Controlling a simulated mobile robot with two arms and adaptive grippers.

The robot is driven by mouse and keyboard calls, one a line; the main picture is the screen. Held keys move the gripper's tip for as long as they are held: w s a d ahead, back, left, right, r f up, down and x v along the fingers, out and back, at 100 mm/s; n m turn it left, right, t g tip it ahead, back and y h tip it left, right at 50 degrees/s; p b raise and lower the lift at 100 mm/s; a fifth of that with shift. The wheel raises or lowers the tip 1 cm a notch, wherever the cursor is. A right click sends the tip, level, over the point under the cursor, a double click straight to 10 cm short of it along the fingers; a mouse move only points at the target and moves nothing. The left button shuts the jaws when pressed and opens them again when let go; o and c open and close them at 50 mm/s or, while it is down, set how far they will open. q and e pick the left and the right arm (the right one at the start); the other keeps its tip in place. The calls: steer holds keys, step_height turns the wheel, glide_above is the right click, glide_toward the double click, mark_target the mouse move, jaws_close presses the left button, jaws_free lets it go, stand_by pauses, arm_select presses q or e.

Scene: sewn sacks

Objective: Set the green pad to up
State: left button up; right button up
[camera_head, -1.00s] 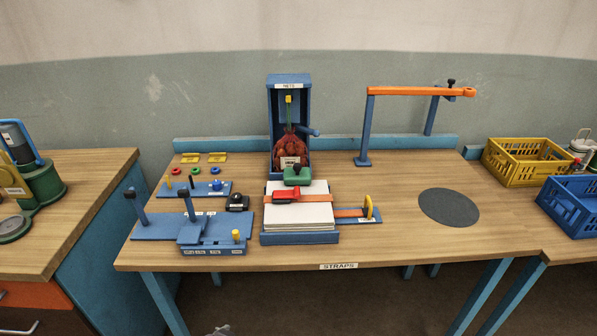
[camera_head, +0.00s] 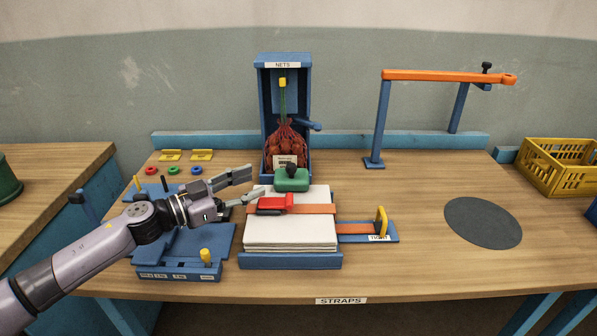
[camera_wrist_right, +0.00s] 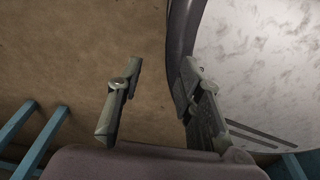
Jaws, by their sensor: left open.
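The green pad (camera_head: 294,184) is a block with a black knob (camera_head: 291,169) on top. In the head view it stands at the back edge of the white stack (camera_head: 290,233), in front of the blue net stand. My left gripper (camera_head: 255,182) is open and empty, its fingers pointing right toward the pad. Its tips are just left of the pad, and I see a small gap. A red buckle (camera_head: 275,204) on an orange strap lies across the stack, close to the lower finger. My right gripper (camera_wrist_right: 162,68) shows only in the right wrist view, with its fingers apart and nothing between them.
The blue net stand (camera_head: 265,110) holds a red net sack (camera_head: 286,145) right behind the pad. An orange-armed frame (camera_head: 440,76) stands at the back right. A yellow crate (camera_head: 560,170) is at the far right. The table around the dark disc (camera_head: 483,222) is clear.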

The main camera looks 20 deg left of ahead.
mark_target(292, 168)
arm_select(q)
steer(key=shift+w+d+r+p, duration=0.35)
steer(key=shift+d+r+p, duration=0.25)
steer(key=shift+d, duration=0.15)
steer(key=x, duration=0.3)
steer(key=shift+w+d+p, duration=0.2)
steer(key=shift+w+p, duration=0.05)
steer(key=shift+p, duration=0.05)
steer(key=x, duration=0.5)
steer(key=shift+w+d+f+p, duration=0.25)
steer(key=shift+w+p, duration=0.05)
steer(key=shift+w, duration=0.05)
steer(key=shift+w+d, duration=0.1)
steer(key=shift+w, duration=0.05)
steer(key=shift+c, duration=0.8)
jaws_close()
arm_select(e)
steer(key=shift+s+r, duration=0.5)
steer(key=shift+s, duration=0.4)
steer(key=shift+s+r, duration=0.5)
steer(key=shift+s, duration=0.35)
